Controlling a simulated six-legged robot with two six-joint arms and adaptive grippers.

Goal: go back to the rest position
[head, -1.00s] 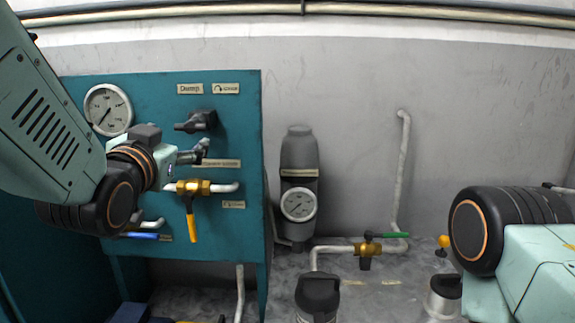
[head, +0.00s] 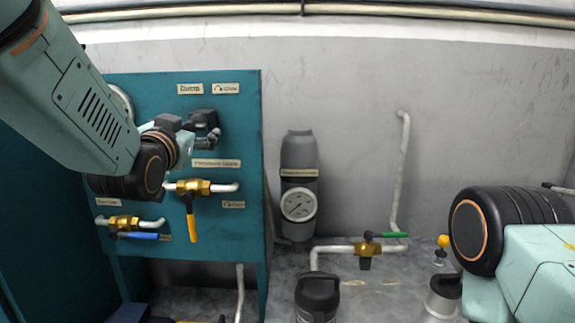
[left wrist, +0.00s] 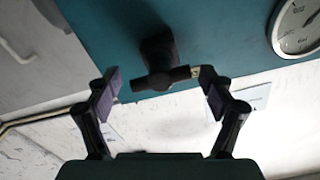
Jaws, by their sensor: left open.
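My left gripper (head: 207,138) is in front of the teal panel (head: 245,110), close to the black knob (head: 203,118) and partly overlapping it in the head view. In the left wrist view my left gripper (left wrist: 160,92) has its two fingers spread apart with nothing held between them. The black knob (left wrist: 160,65) with its crossbar shows beyond the fingertips there; I cannot tell how far. My right arm's wrist (head: 510,230) is at the right edge of the head view, but its gripper does not show.
A yellow-handled valve (head: 192,188) and a blue-handled valve (head: 125,223) sit below my left arm. The gauge (head: 122,100) is mostly hidden by that arm. A green-handled valve (head: 367,248) and a grey cylinder with a gauge (head: 299,160) stand right of the panel.

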